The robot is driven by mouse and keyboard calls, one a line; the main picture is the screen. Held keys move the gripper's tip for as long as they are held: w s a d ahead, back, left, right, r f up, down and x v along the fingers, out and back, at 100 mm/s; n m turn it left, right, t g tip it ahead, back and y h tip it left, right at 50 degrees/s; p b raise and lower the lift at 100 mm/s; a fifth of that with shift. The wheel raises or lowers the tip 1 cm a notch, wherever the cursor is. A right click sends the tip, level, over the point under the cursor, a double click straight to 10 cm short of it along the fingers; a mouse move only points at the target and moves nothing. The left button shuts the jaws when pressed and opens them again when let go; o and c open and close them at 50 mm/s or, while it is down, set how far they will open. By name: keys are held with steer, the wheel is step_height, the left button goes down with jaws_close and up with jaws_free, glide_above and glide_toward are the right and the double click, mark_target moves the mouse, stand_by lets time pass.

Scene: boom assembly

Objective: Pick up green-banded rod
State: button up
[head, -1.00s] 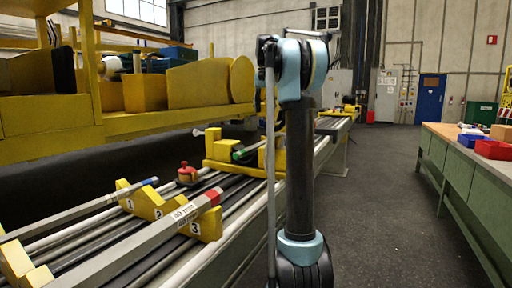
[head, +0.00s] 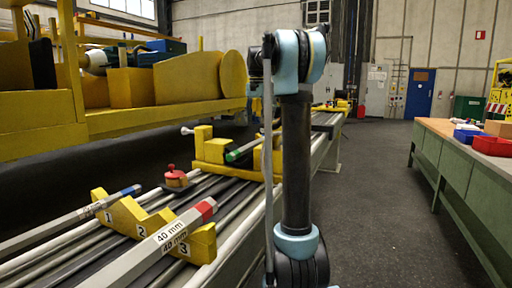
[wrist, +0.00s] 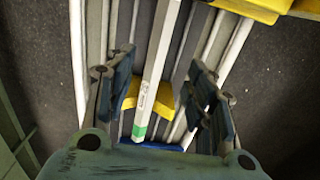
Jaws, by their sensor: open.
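The green-banded rod (wrist: 160,60) is a light, flat-sided bar with a green band near its lower end in the wrist view. It lies across a yellow support, between the two fingers of my gripper (wrist: 160,78) as seen in the picture. The fingers are open, apart from the rod on both sides. In the head view the rod's green end (head: 241,152) shows at a yellow holder (head: 212,150) farther along the rail table; the rest is hidden behind my arm. My gripper is hidden in the head view.
A nearer yellow rack (head: 126,214), numbered 1 to 3, bears a blue-banded rod (head: 70,217) and a red-banded rod (head: 150,257). A red-topped knob (head: 175,176) stands behind it. A yellow shelf (head: 130,118) overhangs at left. Open floor (head: 375,210) lies right, before a green workbench (head: 455,170).

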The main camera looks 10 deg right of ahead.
mark_target(257, 144)
step_height(257, 144, down, 10)
steer(key=shift+s+f, duration=0.1)
steer(key=shift+f, duration=0.15)
jaws_close()
stand_by(0.5)
